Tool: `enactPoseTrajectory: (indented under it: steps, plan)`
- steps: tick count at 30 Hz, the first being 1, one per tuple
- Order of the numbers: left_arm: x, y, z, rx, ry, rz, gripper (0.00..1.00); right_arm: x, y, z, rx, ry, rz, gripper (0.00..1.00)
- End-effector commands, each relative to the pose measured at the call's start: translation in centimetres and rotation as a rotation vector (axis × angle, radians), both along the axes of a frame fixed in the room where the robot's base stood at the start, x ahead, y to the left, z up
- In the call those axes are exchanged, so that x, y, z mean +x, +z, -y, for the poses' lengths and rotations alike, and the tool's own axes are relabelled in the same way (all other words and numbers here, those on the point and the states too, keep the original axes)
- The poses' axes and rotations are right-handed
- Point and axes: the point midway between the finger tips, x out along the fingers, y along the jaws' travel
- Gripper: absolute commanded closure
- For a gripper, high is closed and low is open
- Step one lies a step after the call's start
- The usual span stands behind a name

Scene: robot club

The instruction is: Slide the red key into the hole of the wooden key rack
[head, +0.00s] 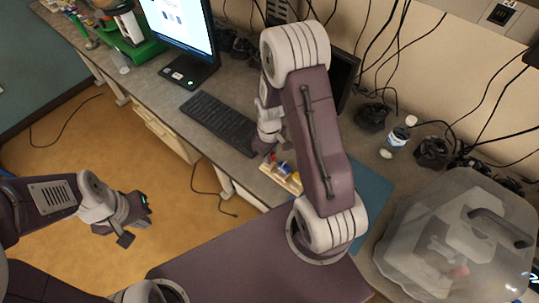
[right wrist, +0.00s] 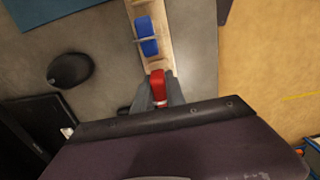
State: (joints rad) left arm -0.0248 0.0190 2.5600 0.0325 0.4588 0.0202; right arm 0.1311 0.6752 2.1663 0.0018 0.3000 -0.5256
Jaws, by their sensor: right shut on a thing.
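The red key (right wrist: 158,86) is between the fingers of my right gripper (right wrist: 160,98), which is shut on it. The wooden key rack (right wrist: 158,63) runs away from the gripper in the right wrist view, and the red key is at its near end. I cannot tell whether the key is in a hole. In the head view the rack (head: 289,184) lies near the desk's front edge, partly behind my right arm, which hides most of the right gripper. My left gripper (head: 138,220) is open and empty, over the floor.
A blue key (right wrist: 147,36) is on the rack beyond the red one. A black keyboard (head: 218,123) lies left of the rack and a dark mouse (right wrist: 69,69) is on the desk. A clear plastic case (head: 415,235) stands at the right. The floor below my left gripper is clear.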

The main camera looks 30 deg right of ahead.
Motion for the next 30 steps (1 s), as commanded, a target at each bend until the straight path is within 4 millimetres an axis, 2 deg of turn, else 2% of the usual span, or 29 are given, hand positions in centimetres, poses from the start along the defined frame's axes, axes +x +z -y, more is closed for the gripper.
enactPoseTrajectory:
  steps: [19, 20, 21, 22, 29, 30]
  plan:
    - [0.0, -0.57, 0.0, 0.0, 0.0, 0.0, 1.0, -0.01, -0.9, 0.0, 0.0, 0.0, 0.0, 1.0]
    - [0.0, -0.57, 0.0, 0.0, 0.0, 0.0, 1.0, -0.01, -0.9, 0.0, 0.0, 0.0, 0.0, 0.76]
    - [0.0, -0.57, 0.0, 0.0, 0.0, 0.0, 1.0, -0.01, -0.9, 0.0, 0.0, 0.0, 0.0, 0.65]
    - [0.0, -0.57, 0.0, 0.0, 0.0, 0.0, 1.0, -0.01, -0.89, 0.0, 0.0, 0.0, 0.0, 0.59]
    - [0.0, -0.57, 0.0, 0.0, 0.0, 0.0, 1.0, -0.01, -0.89, 0.0, 0.0, 0.0, 0.0, 0.59]
    - [0.0, -0.58, 0.0, 0.0, 0.0, 0.0, 1.0, -0.01, -0.89, 0.0, 0.0, 0.0, 0.0, 0.5]
